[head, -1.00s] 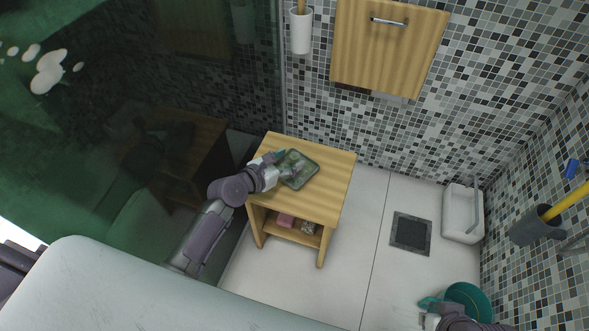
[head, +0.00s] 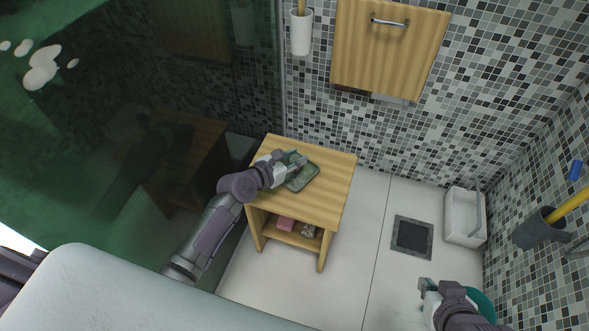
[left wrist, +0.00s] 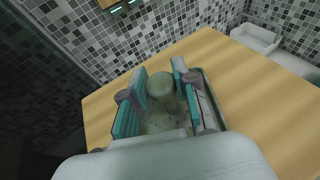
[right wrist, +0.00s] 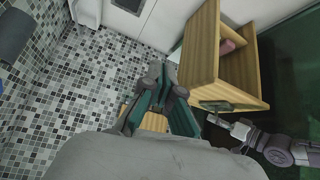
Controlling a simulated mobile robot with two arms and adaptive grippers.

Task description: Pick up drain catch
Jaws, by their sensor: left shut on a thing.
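A green tray (head: 303,180) lies on the wooden side table (head: 335,172). My left gripper (head: 293,160) is over the tray, and its teal fingers (left wrist: 160,98) are closed on a round, pale greenish piece (left wrist: 160,83), which looks like the drain catch. In the left wrist view the tray's rim (left wrist: 213,88) shows behind the right finger. The tray's floor looks mottled, and the lower part of the piece is hard to make out.
A square floor drain (head: 412,236) is set in the white tiles right of the table. A white bin (head: 463,217) stands by the wall. A teal bucket (head: 487,302) is partly hidden behind my right arm. Pink and pale items (head: 285,224) lie on the table's lower shelf.

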